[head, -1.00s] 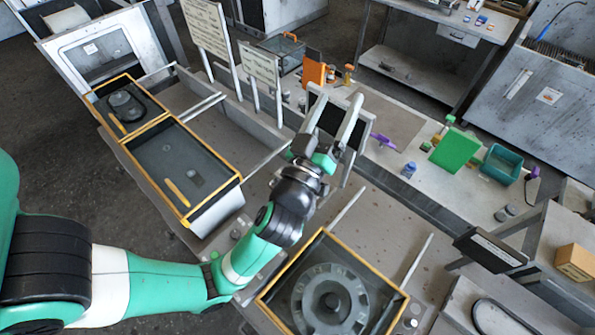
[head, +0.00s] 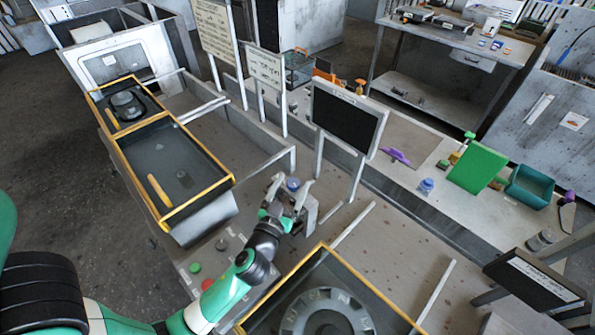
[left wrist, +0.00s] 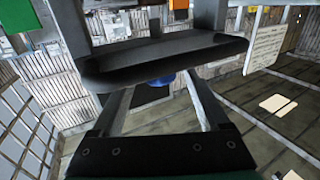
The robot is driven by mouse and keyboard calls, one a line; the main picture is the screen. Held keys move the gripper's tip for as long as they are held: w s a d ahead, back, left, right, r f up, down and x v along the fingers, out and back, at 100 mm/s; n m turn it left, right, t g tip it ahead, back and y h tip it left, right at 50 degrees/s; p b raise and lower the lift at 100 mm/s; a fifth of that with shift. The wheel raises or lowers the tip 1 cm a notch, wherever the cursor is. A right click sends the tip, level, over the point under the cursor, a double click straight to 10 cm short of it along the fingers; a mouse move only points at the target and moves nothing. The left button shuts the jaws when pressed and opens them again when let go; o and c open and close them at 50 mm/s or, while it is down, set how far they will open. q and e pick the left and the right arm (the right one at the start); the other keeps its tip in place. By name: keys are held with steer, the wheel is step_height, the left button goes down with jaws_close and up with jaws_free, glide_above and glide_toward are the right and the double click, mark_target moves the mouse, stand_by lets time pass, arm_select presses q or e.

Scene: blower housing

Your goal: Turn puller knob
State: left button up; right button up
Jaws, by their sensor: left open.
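A small blue knob (head: 292,184) sits on a grey box (head: 308,212) near the middle of the head view. My left gripper (head: 289,188) is open beside that box, and its two fingers appear on either side of the blue knob. I cannot tell whether they touch it. In the left wrist view part of a blue round thing (left wrist: 160,81) shows between the fingers, mostly hidden by a dark bar across the picture. My right gripper is not in view.
A dark screen on posts (head: 345,117) stands just behind the gripper. Yellow-rimmed trays (head: 226,183) lie to the left. A frame with a round grey housing (head: 295,313) is in front. Green (head: 195,267) and red (head: 207,284) buttons sit left of my forearm.

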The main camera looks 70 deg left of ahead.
arm_select(q)
steer(key=x, duration=0.4)
steer(key=shift+w+a, duration=0.25)
steer(key=shift+c, duration=0.2)
jaws_close()
